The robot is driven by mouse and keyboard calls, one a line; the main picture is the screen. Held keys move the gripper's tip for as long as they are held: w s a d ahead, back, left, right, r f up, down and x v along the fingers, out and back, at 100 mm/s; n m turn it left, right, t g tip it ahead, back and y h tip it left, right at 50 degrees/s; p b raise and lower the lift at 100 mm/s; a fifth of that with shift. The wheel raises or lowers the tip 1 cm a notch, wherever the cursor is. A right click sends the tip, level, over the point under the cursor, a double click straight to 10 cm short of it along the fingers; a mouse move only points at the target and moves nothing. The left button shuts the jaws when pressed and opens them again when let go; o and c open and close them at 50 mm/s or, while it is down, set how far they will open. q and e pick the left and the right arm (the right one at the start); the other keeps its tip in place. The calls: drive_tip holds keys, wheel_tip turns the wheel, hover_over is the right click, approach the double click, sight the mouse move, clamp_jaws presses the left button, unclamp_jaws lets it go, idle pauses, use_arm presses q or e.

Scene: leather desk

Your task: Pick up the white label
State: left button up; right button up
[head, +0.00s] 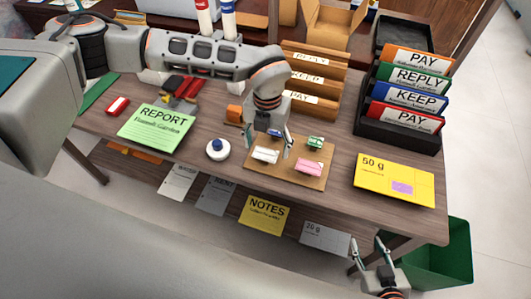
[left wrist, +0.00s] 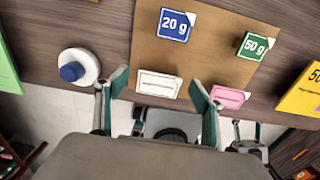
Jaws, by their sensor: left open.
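The white label (head: 265,155) lies on the front left part of a tan board (head: 318,182); it also shows in the left wrist view (left wrist: 158,84). My left gripper (head: 269,144) is open above the board. In the left wrist view its two fingers (left wrist: 158,90) appear on either side of the white label, apart from each other, with nothing held. I cannot tell how high the fingertips are above it. My right gripper (head: 367,250) is open and empty, off the desk's front edge at the lower right.
A pink label (left wrist: 228,97), a blue 20 g label (left wrist: 173,25) and a green 50 g label (left wrist: 252,46) share the board. A white round thing with a blue top (head: 217,149) stands to the left. A yellow 50 g envelope (head: 392,180) lies right. A black file rack (head: 400,132) stands behind it.

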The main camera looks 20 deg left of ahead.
use_arm(q)
drive_tip(key=shift+f, duration=0.2)
idle(0.4)
drive_tip(key=c, duration=0.8)
